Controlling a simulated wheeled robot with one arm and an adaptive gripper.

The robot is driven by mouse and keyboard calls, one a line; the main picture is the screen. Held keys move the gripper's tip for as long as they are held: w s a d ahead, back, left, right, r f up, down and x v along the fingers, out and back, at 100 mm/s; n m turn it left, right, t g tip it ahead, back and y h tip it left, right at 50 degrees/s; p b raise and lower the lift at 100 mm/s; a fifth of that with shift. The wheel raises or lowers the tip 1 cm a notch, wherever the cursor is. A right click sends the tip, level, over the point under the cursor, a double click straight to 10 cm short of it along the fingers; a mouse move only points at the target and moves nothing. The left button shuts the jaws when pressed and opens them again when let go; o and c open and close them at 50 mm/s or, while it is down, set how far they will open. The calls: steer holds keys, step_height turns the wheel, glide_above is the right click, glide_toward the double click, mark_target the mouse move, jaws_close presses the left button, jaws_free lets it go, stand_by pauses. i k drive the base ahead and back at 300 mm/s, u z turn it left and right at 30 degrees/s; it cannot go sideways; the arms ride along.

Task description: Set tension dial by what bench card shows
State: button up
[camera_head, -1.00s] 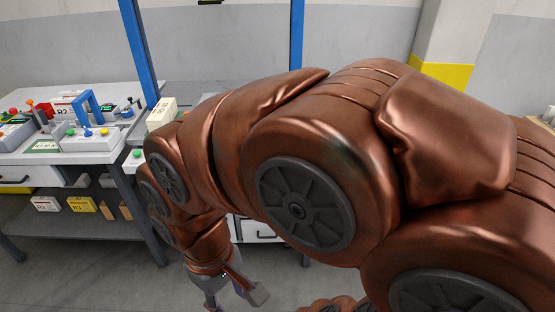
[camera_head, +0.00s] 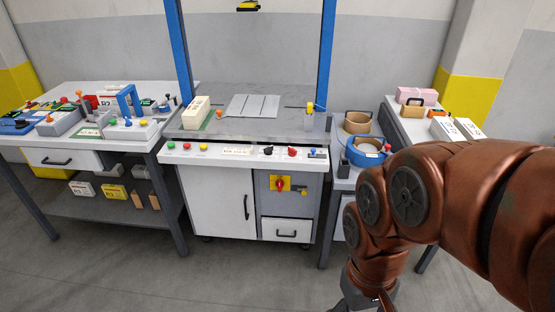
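The middle bench (camera_head: 228,166) has a pale front control strip with a black knob (camera_head: 268,150), a red knob (camera_head: 292,152) and coloured buttons (camera_head: 187,146). A small white label (camera_head: 235,151) sits on the strip; its print is too small to read. A red rotary switch (camera_head: 280,184) sits on a yellow plate below. I cannot tell which is the tension dial.
Blue posts (camera_head: 179,50) rise from the middle bench. The left bench (camera_head: 60,143) is crowded with levers and boxes. Tape rolls (camera_head: 366,151) stand on a right side table. Grey floor (camera_head: 200,275) is open in front of the benches.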

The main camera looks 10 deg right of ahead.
mark_target(268, 151)
steer(key=u, duration=1.35)
steer(key=i, duration=1.15)
steer(key=z, duration=1.1)
